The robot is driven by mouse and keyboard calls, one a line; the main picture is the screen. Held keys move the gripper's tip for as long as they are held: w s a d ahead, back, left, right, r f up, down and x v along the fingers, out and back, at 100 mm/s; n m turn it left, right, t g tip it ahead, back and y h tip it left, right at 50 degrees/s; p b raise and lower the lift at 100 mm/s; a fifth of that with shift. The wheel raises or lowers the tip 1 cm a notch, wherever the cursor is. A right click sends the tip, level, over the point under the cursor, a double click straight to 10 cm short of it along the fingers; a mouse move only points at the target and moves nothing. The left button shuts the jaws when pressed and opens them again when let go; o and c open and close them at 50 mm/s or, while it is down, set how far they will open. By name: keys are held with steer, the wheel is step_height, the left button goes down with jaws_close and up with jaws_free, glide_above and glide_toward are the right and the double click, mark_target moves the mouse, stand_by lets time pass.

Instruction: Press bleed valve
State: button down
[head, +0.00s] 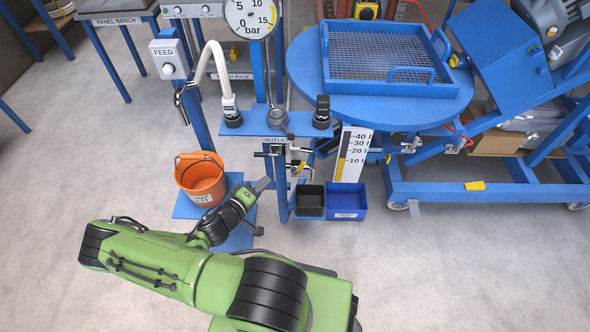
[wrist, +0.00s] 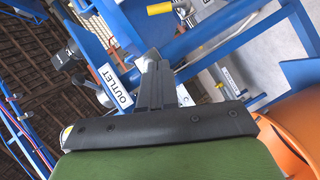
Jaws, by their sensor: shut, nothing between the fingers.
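No readable label marks the bleed valve, and I cannot tell which fitting it is. Small valve fittings (head: 298,166), some with black bars and one with a yellow part, sit on the blue stand below the OUTLET label (head: 275,141). My gripper (head: 266,183) is low and left of these fittings, beside the stand's post. In the wrist view my gripper (wrist: 153,58) is shut and empty, its fingertips in front of the stand. The OUTLET label (wrist: 115,87) shows just left of the fingers there, with metal fittings beside it. Contact cannot be judged.
An orange bucket (head: 201,178) stands left of my gripper. A black bin (head: 311,200) and a blue bin (head: 346,201) sit right of the post. A pressure gauge (head: 250,16) and white hose (head: 219,65) are above. The floor in front is clear.

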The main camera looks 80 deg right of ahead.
mark_target(300, 169)
steer(key=s+x, duration=0.1)
steer(key=x, duration=0.3)
steer(key=b+x, duration=0.1)
steer(key=x, duration=0.3)
steer(key=s+a+f+b+x, duration=0.1)
steer(key=x, duration=0.3)
steer(key=shift+s+d, duration=0.3)
steer(key=shift+s, duration=0.1)
